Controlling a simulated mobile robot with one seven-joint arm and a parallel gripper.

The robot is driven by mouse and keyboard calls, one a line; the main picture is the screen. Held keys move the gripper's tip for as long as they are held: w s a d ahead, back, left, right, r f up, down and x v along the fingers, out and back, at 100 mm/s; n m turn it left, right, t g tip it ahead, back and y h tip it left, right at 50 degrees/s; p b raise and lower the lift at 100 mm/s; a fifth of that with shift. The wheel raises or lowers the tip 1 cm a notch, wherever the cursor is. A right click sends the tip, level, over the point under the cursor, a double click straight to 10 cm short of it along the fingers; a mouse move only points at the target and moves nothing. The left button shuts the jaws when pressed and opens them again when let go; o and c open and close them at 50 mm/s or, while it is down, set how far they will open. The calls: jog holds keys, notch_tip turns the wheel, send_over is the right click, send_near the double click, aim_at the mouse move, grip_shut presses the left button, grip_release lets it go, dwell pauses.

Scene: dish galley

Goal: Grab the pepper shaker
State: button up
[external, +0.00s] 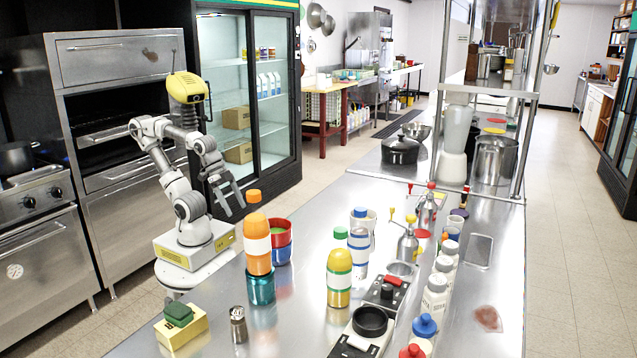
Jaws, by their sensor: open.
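A small metal shaker (238,325), which looks like the pepper shaker, stands upright on the steel counter near its front left edge. No label on it can be read at this size. My gripper (233,208) is open and empty, raised above the counter's left side. It is well above and behind the shaker, apart from it, and its fingers point down.
A yellow block with a green top (180,325) lies left of the shaker. An orange-and-white bottle stack (257,245), a red cup (281,232) and a yellow-green bottle (339,278) stand behind or right. A black-and-silver appliance (370,322) is further right. Counter around the shaker is clear.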

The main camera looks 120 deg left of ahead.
jog(key=w+d+r+m+t+p, duration=0.1)
jog(key=w+d+r+m+p, duration=0.4)
jog(key=w+d+m, duration=0.4)
jog(key=w+d+r+m+t+p, duration=0.1)
jog(key=w+d+r+m+p, duration=0.2)
jog(key=w+d+r+m, duration=0.55)
jog(key=m+t, duration=0.6)
jog(key=m, duration=1.2)
send_near(243, 320)
jog(key=x, duration=0.5)
jog(key=shift+f+b, duration=0.4)
jog(key=shift+r+b+x, duration=0.2)
jog(key=shift+b+x, duration=0.2)
jog(key=shift+x, duration=2.55)
jog(key=shift+w, duration=0.1)
jog(key=shift+c, duration=0.3)
grip_shut()
